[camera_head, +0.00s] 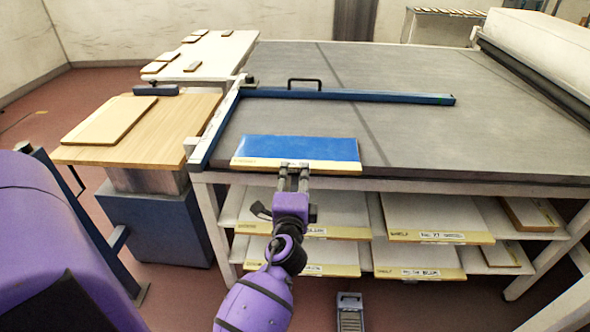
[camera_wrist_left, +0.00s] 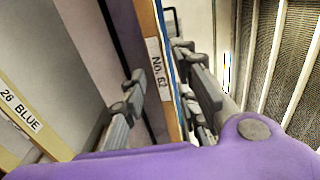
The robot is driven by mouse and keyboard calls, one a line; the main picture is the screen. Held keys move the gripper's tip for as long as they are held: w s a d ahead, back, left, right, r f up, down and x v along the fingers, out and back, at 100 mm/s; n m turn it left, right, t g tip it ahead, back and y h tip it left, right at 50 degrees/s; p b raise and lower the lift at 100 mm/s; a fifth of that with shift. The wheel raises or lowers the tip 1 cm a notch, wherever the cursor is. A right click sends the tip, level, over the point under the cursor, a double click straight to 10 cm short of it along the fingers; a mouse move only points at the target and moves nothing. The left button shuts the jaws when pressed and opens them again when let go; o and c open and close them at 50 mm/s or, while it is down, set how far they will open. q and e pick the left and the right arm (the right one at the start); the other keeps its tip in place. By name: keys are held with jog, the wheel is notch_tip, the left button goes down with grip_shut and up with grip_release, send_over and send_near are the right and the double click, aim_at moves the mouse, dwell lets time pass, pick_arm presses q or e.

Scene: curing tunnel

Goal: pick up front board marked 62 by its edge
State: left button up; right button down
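The board marked 62 (camera_head: 310,149) has a blue top and a pale wooden front edge. It lies flat at the front left of the grey table, its front edge at the table's edge. My left gripper (camera_head: 293,171) is at the middle of that front edge. In the left wrist view, the edge with its "No. 62" label (camera_wrist_left: 158,68) stands between the fingers of the left gripper (camera_wrist_left: 160,72). The fingers are apart, one on each face; the left finger shows a gap, and contact on the right is unclear. My right gripper is not in view.
A blue bar (camera_head: 350,96) with a black handle lies behind the board on the grey table (camera_head: 450,140). Shelves below hold several labelled boards, one marked "26 BLUE" (camera_wrist_left: 20,110). A wooden side table (camera_head: 185,125) stands left. A grey object (camera_head: 350,312) is on the floor.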

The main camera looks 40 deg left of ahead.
aim_at(295, 167)
pick_arm(q)
jog(key=shift+x, duration=1.5)
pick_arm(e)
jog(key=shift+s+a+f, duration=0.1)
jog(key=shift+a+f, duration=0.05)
pick_arm(q)
grip_shut()
jog(key=shift+r, duration=0.15)
